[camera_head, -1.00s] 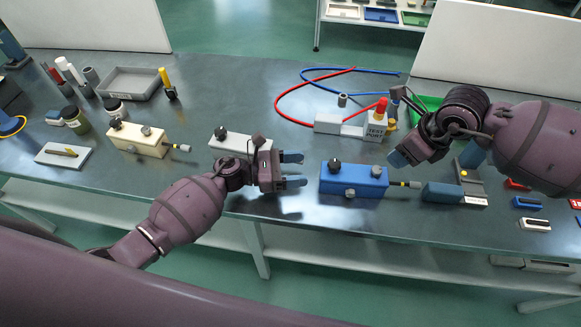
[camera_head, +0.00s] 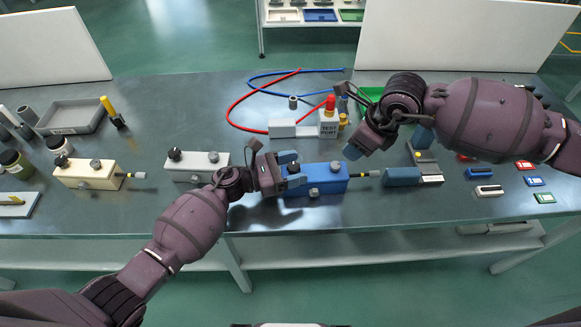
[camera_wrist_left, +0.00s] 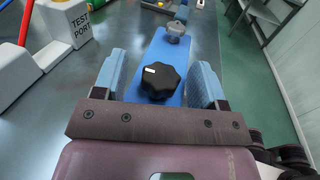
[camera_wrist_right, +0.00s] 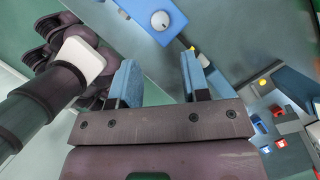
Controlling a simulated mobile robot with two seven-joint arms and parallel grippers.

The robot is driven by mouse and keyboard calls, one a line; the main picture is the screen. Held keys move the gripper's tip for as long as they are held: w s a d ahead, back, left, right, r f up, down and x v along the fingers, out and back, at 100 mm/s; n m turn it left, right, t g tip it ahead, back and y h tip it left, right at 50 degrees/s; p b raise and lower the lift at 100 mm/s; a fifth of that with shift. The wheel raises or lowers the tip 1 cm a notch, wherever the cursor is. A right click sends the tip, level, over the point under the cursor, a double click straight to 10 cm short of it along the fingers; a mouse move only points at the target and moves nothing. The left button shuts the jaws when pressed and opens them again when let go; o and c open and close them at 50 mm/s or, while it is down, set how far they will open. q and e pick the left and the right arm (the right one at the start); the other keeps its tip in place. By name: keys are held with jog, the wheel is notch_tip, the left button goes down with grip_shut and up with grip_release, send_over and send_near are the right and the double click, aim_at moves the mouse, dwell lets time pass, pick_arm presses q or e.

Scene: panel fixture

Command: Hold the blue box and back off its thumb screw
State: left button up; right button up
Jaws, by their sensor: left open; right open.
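The blue box (camera_head: 325,184) sits on the bench in the head view. It has a grey top knob (camera_head: 336,167), a front knob (camera_head: 314,194), and a thin rod (camera_head: 367,173) out of its right end. My left gripper (camera_head: 296,169) is open at the box's left end. In the left wrist view its fingers (camera_wrist_left: 161,85) are either side of the box, with a black knob (camera_wrist_left: 161,79) between them; contact is unclear. My right gripper (camera_head: 360,150) is open and empty, above and behind the rod. The right wrist view shows the box (camera_wrist_right: 150,14) beyond its fingers (camera_wrist_right: 160,80).
A white box (camera_head: 196,172) and a cream box (camera_head: 88,177) stand to the left. The test port (camera_head: 328,122) with red and blue hoses is behind. A blue block (camera_head: 402,177) stands right of the rod. Small coloured parts lie further right.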

aim_at(337, 164)
pick_arm(q)
grip_shut()
pick_arm(e)
jog(key=shift+o, duration=1)
jog(key=w+d+r+m+g+y, duration=0.1)
jog(key=w+m, duration=0.1)
jog(key=m, duration=1)
jog(key=w+d+r+m+g, duration=0.1)
jog(key=r+m, duration=0.1)
jog(key=m, duration=1)
jog(key=a+f+m, duration=0.1)
jog(key=f, duration=0.3)
jog(key=a+f+m, duration=0.2)
jog(key=f, duration=0.1)
jog(key=a+f+m, duration=0.1)
jog(key=f, duration=0.3)
jog(key=shift+s+a+f+m+g, duration=0.2)
jog(key=shift+s+f+m+g, duration=0.1)
jog(key=shift+s, duration=0.05)
